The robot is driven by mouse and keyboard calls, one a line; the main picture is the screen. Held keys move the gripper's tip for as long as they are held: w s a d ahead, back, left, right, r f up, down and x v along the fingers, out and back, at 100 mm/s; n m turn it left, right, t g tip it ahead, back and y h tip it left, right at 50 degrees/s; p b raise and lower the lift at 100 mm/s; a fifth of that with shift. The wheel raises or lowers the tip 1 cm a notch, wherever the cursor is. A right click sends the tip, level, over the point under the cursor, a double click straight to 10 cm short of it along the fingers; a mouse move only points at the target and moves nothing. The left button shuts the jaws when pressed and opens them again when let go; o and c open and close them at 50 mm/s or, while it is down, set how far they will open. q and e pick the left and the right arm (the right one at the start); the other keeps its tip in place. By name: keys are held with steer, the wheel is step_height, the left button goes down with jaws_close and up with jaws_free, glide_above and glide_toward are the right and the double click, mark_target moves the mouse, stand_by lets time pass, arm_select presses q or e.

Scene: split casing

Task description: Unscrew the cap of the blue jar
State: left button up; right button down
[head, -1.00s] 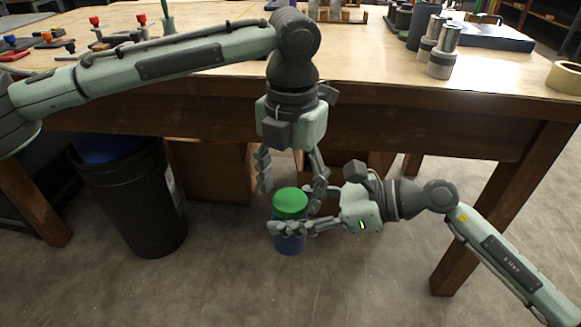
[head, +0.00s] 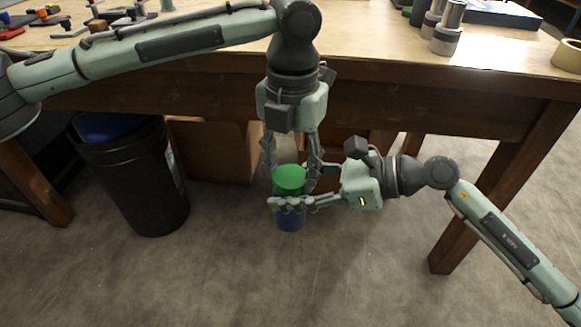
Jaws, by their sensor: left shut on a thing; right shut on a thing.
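The blue jar (head: 290,221) is held upright in the air in front of the workbench. Its green cap (head: 289,178) sits on top. My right gripper (head: 287,203) comes in from the right and is shut around the jar's body, below the cap. My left gripper (head: 290,176) points down from above and is shut on the cap, with a finger on each side of it. Part of the jar is hidden behind the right gripper's fingers.
The wooden workbench (head: 400,103) stands behind the jar. A black bin (head: 137,185) with a blue liner stands on the floor at left. Cardboard boxes (head: 213,150) are under the bench. Metal cylinders (head: 447,38) and a tape roll (head: 567,55) lie on top. The floor in front is clear.

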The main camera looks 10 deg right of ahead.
arm_select(q)
steer(key=n, duration=0.5)
steer(key=shift+n, duration=0.4)
steer(key=o, duration=1.3)
steer(key=shift+r, duration=2.45)
steer(key=shift+c, duration=0.4)
step_height(320, 180, up, 3)
steer(key=shift+f+m, duration=0.1)
steer(key=shift+m, duration=0.9)
steer(key=shift+f, duration=3.9)
steer(key=shift+c, duration=0.6)
